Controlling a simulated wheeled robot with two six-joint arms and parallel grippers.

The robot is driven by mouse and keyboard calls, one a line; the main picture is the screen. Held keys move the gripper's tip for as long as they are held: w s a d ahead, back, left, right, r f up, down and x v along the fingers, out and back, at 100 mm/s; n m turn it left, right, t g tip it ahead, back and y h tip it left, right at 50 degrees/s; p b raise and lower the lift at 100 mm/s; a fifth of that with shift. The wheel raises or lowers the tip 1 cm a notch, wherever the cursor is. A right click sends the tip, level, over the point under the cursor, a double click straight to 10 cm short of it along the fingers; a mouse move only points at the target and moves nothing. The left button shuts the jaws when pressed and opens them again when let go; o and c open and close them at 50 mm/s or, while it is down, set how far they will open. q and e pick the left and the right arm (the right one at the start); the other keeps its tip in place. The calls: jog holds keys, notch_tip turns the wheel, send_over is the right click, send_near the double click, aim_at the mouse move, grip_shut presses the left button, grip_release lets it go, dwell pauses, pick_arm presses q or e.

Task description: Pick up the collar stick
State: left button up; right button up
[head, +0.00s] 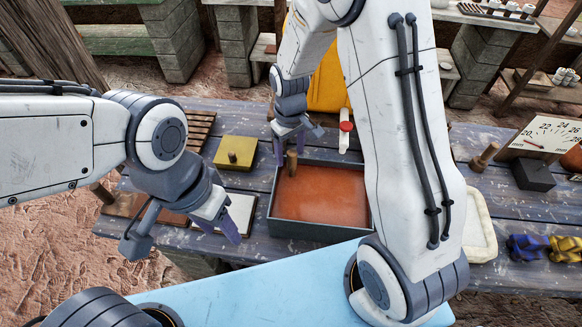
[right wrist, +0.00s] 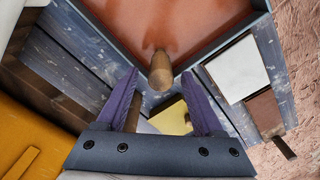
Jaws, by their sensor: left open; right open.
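A white stick with a red collar (head: 345,130) shows behind the dark tray, beside the yellow cloth. A brown wooden peg (head: 292,163) stands upright inside the tray's far left corner; it also shows in the right wrist view (right wrist: 160,70). I cannot tell for sure which is the collar stick. My right gripper (head: 291,150) is open and empty, just above the peg. In the right wrist view, the peg's top is just past the gap between its fingertips (right wrist: 164,72). My left gripper (head: 185,240) is open and empty, left of the tray at the table's front.
The tray (head: 273,215) holds smooth orange-brown material. A yellow block with a knob (head: 233,153) and a white tile (head: 236,212) lie left of it. A wooden peg on a base (head: 484,157), a dark block (head: 533,175) and a dial board (head: 542,138) stand at right.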

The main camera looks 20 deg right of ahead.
aim_at(292, 166)
jog(key=f, duration=0.1)
jog(key=f+p, duration=0.1)
jog(key=f, duration=0.2)
jog(key=shift+s+d+f, duration=0.15)
jog(key=shift+s, duration=0.15)
jog(key=shift+f, duration=0.5)
grip_shut()
